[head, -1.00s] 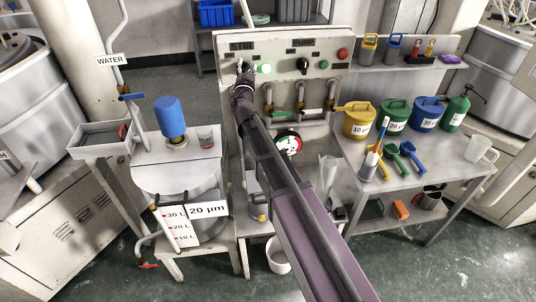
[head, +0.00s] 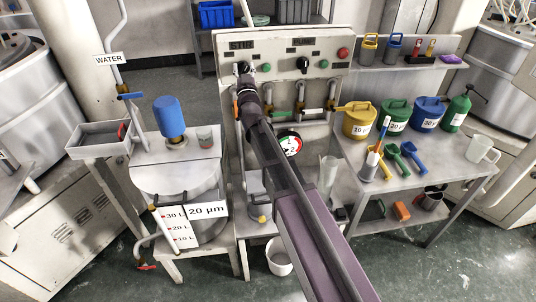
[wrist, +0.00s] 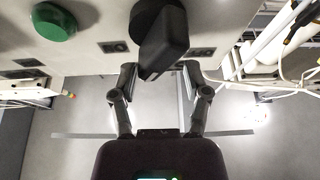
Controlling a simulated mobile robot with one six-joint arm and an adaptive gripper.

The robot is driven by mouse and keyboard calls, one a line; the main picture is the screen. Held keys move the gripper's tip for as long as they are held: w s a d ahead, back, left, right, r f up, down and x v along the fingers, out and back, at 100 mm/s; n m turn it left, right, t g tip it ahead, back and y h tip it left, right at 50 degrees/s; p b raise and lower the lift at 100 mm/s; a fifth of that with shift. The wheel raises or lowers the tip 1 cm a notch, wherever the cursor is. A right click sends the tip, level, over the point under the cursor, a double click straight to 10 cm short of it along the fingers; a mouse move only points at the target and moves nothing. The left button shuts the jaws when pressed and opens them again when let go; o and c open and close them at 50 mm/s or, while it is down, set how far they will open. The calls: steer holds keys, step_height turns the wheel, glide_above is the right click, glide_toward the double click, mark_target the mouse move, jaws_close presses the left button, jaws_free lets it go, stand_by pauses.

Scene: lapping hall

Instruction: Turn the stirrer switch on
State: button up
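The stirrer switch is a black rotary knob (head: 243,68) under the label reading roughly "STIR" (head: 241,45), at the left of the upright control panel. In the wrist view the knob (wrist: 162,40) is large, with its grip bar slanted. A green lamp (head: 266,67) beside it looks dark, unlit; a green round part (wrist: 54,21) also shows in the wrist view. My gripper (head: 247,86) is just below and in front of the knob. In the wrist view its fingers (wrist: 159,82) are apart with nothing between them, and the knob lies beyond the tips.
A second black knob (head: 303,64), another green button (head: 324,64) and a red button (head: 343,53) sit to the right on the panel. Pipes with valves (head: 300,97) hang below. A tank with a blue motor (head: 170,117) stands left; a bench with jugs (head: 395,113) stands right.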

steer(key=b+v, duration=0.5)
steer(key=v, duration=0.8)
steer(key=s+d+f+n+g, duration=0.1)
steer(key=s+d+f+g, duration=0.1)
steer(key=f+g, duration=0.4)
steer(key=s+d+f+g+y+b, duration=0.1)
steer(key=s+d+f+g, duration=0.2)
steer(key=f, duration=1)
steer(key=shift+d+f+n+g, duration=0.35)
steer(key=shift+d+g, duration=0.25)
steer(key=shift+g, duration=1)
steer(key=shift+r, duration=0.1)
steer(key=w+a+r+m+t+h, duration=0.2)
steer(key=a+r+m+t, duration=0.2)
steer(key=r, duration=0.5)
steer(key=w+a+r+m+t+h, duration=0.2)
steer(key=w+a+r+m+t, duration=0.1)
steer(key=r+t, duration=0.4)
steer(key=shift+w+a+r+m+h, duration=0.35)
steer(key=shift+a+r+m, duration=0.4)
steer(key=shift+r+m, duration=0.45)
steer(key=shift+f+p, duration=0.1)
steer(key=shift+p, duration=0.2)
